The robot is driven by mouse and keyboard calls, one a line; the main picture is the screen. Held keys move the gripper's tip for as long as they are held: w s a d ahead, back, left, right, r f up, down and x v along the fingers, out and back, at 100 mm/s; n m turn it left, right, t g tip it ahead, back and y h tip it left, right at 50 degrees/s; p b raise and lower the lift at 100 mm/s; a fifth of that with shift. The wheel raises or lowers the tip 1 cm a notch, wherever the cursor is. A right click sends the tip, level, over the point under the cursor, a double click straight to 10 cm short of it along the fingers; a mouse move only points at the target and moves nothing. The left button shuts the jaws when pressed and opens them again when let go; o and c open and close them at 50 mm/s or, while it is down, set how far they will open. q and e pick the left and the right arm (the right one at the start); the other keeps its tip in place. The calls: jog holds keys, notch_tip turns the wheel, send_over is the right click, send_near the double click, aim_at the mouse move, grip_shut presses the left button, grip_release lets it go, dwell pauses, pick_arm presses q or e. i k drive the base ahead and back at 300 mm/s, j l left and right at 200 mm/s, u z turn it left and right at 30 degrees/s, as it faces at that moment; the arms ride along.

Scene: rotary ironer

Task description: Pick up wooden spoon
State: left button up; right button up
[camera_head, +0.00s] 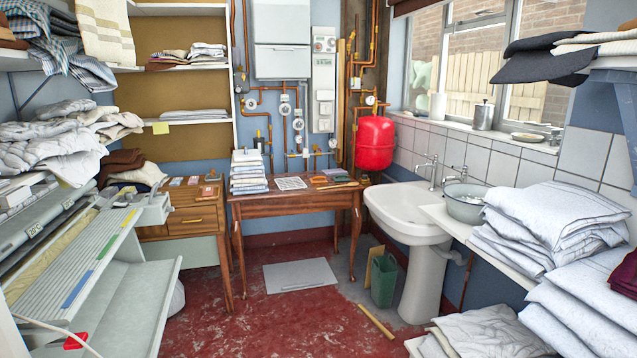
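I cannot clearly make out a wooden spoon. A thin, pale wooden stick-like thing (338,185) lies at the right end of the wooden table (262,204) against the back wall, too small to tell what it is. A longer light wooden strip (376,322) lies on the floor in front of the basin; no spoon bowl shows on it. Neither of my grippers is in view.
The ironer (75,262) stands at the left. A white pedestal basin (407,212) and a shelf with a metal bowl (465,203) and folded linen (548,225) line the right. A green bin (383,279) stands by the basin. The red floor (290,325) is mostly clear.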

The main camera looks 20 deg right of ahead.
aim_at(353, 184)
jog(key=i+z, duration=0.15)
jog(key=z, duration=0.25)
jog(key=i+z, duration=0.15)
jog(key=z, duration=0.2)
jog(key=i+z, duration=0.15)
jog(key=z, duration=0.25)
jog(key=i+j+z, duration=0.15)
jog(key=z, duration=0.2)
jog(key=i+j, duration=0.95)
jog(key=j, duration=0.2)
jog(key=i+j+z, duration=0.1)
jog(key=i+j, duration=0.35)
jog(key=j, duration=0.1)
